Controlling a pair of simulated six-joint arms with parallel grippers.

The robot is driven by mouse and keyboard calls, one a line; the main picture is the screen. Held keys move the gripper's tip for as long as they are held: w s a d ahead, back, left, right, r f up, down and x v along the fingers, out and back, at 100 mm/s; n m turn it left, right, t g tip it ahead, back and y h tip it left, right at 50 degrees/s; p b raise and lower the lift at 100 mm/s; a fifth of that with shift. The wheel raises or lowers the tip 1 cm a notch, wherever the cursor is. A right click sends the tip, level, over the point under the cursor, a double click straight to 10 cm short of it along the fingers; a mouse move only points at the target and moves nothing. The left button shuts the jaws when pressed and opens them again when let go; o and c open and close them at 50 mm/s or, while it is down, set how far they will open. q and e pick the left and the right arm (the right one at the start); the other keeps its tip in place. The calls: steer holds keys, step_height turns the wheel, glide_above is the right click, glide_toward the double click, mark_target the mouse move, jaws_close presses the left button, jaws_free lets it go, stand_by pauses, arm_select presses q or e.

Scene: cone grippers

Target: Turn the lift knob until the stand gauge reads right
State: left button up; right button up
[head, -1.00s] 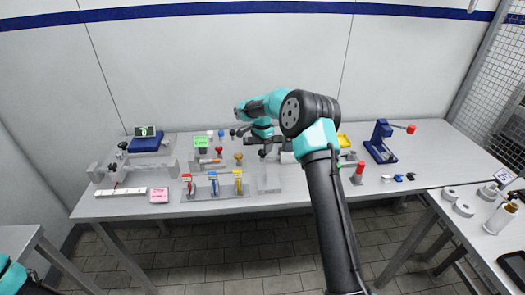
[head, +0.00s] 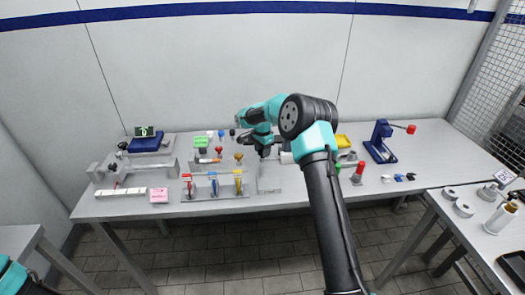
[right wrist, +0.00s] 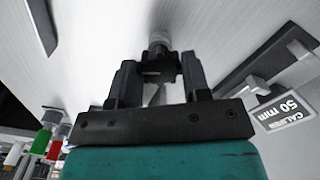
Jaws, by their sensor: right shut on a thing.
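My right gripper (right wrist: 160,78) is shut on a dark lobed knob (right wrist: 160,62), with a pale round part just beyond it in the right wrist view. In the head view my right gripper (head: 263,152) points down over the middle of the bench, above a pale grey stand (head: 268,185). The knob is hidden behind the gripper there. A plate reading "50 mm" (right wrist: 286,109) shows right of the jaws in the right wrist view. I cannot make out a stand gauge or its reading. My left gripper is out of view.
Red, blue and yellow-handled valves (head: 213,187) stand left of the gripper. A blue scale (head: 148,144) with a green-lit display is at the far left. A blue press (head: 381,142) and a red-topped post (head: 359,171) stand to the right.

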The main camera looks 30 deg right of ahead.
steer(key=shift+c, duration=0.8)
steer(key=shift+n, duration=0.5)
steer(key=n, duration=1)
steer(key=shift+n, duration=0.4)
steer(key=n, duration=1.2)
